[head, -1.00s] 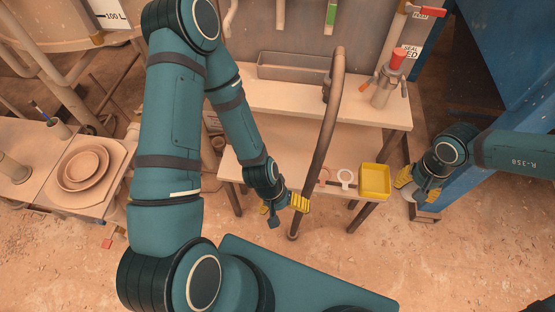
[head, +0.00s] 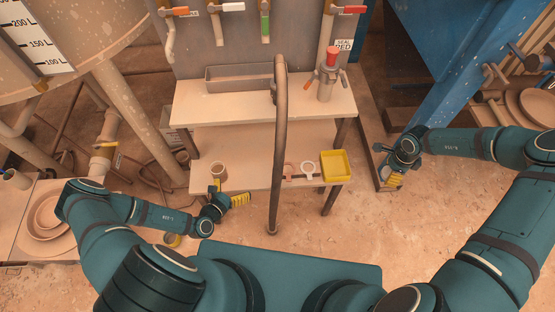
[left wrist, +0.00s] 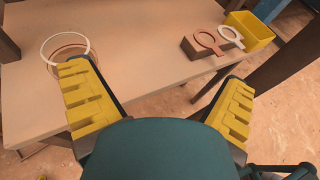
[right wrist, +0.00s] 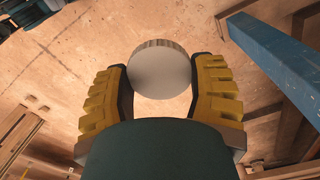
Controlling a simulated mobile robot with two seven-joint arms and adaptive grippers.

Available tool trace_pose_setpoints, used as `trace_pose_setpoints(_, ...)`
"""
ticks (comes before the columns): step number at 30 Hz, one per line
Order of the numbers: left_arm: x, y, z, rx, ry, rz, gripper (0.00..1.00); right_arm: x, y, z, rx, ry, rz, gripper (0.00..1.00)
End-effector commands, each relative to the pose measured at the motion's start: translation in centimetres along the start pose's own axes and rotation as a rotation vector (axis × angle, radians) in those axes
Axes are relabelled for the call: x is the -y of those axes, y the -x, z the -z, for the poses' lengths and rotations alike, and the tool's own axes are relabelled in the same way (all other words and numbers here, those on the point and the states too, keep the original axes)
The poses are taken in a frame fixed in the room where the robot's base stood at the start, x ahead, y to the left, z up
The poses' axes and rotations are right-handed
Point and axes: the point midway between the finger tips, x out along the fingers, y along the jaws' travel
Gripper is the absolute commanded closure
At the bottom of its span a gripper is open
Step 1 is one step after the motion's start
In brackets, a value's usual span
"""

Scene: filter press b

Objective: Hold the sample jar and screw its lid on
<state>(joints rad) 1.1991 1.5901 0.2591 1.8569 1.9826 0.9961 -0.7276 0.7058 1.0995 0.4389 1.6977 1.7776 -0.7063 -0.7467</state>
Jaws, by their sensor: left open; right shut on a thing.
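My left gripper (head: 229,191) is open and empty at the bench's front edge, close to the jar. My right gripper (head: 393,178) is out over the floor, right of the bench. In the right wrist view it is shut on a pale round disc, the lid (right wrist: 162,72). The lid cannot be made out in the head view.
A yellow tray (head: 336,165) and two ring-handled gauges, one reddish (head: 289,171) and one white (head: 309,169), are at the bench's right. A dark curved pipe (head: 278,140) rises before the bench. A blue steel frame (head: 430,90) stands near my right arm.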

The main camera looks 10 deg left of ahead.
Motion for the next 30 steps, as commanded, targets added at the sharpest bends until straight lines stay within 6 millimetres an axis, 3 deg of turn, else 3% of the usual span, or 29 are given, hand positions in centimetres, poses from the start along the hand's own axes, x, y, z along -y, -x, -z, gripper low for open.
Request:
trace_pose_setpoints(3, -4.0, 1.4, 2.1, -0.025, 0.066, -0.221, 0.0, 0.0, -1.0, 0.9, 0.0, -0.107, -0.001, 0.5)
trace_pose_setpoints(9, -6.9, 3.0, 4.1, -0.055, 0.103, -0.391, 0.0, 0.0, -1.8, 1.7, 0.0, -0.191, 0.001, 0.5)
trace_pose_setpoints(21, -7.2, 2.9, 4.4, -0.058, 0.105, -0.406, 0.0, 0.0, -2.0, 1.7, 0.0, -0.198, 0.001, 0.5)
trace_pose_setpoints(30, -8.9, -1.2, 4.8, -0.056, 0.104, -0.405, 0.0, 0.0, -3.0, 1.7, 0.0, -0.197, 0.0, 0.5)
